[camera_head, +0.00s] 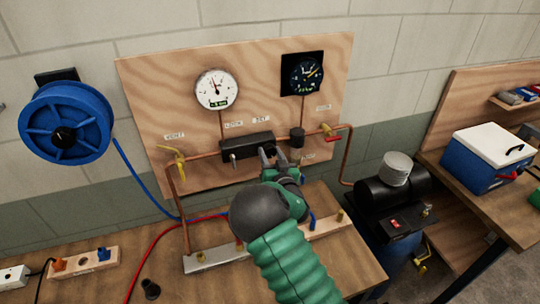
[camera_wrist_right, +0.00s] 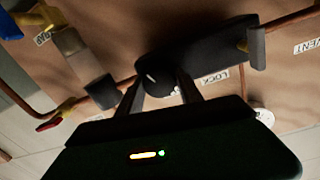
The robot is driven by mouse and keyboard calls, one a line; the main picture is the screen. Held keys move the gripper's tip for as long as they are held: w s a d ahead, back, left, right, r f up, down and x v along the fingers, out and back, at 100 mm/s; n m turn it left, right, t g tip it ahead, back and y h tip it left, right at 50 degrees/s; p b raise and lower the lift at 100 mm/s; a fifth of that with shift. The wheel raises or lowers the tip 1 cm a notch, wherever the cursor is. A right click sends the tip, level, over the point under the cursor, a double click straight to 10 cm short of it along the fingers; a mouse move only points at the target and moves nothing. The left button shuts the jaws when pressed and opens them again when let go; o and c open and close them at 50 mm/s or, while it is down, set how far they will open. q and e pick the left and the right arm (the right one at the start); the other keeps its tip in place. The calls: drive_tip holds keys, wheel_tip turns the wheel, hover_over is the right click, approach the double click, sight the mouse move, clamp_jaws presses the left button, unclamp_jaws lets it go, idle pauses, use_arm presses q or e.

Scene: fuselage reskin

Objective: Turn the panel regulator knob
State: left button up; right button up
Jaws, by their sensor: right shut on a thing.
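The plywood panel (camera_head: 140,85) stands against the wall and carries a black regulator block (camera_head: 240,150) on a copper pipe, under small labels. My right gripper (camera_head: 268,158) reaches up to the right end of this block. In the right wrist view, which looks upside down, the two fingers (camera_wrist_right: 160,90) close around the dark regulator knob (camera_wrist_right: 158,77) on the block (camera_wrist_right: 215,50). The LOCK label (camera_wrist_right: 210,83) shows beside it. The fingers partly hide the knob, and its turn angle cannot be told. My left gripper is not in view.
A white-faced gauge (camera_head: 217,89) and a black gauge (camera_head: 302,73) sit above the block. A yellow vent valve (camera_head: 176,160) is to its left, a red-handled valve (camera_head: 330,133) to its right. A metal rail (camera_head: 215,258) with fittings lies on the bench below.

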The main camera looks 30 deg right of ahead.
drive_tip(key=n+b, duration=0.1)
drive_tip(key=n, duration=0.1)
drive_tip(key=n+b, duration=0.1)
drive_tip(key=b, duration=0.1)
drive_tip(key=shift+f+n, duration=0.3)
drive_tip(key=shift+n, duration=0.1)
drive_tip(key=n+b, duration=0.4)
drive_tip(key=shift+n, duration=0.3)
drive_tip(key=n+b, duration=0.3)
drive_tip(key=n, duration=0.1)
drive_tip(key=shift+a+f+n, duration=0.1)
drive_tip(key=shift+f+n, duration=0.05)
drive_tip(key=shift+n, duration=0.25)
drive_tip(key=shift+n+y+b, duration=0.3)
drive_tip(key=shift+n+b, duration=1.2)
drive_tip(key=shift+n, duration=0.8)
drive_tip(key=shift+f+t, duration=0.1)
drive_tip(key=shift+t, duration=0.2)
drive_tip(key=o, duration=1.1)
drive_tip(key=shift+o, duration=1.3)
drive_tip(key=shift+r, duration=0.2)
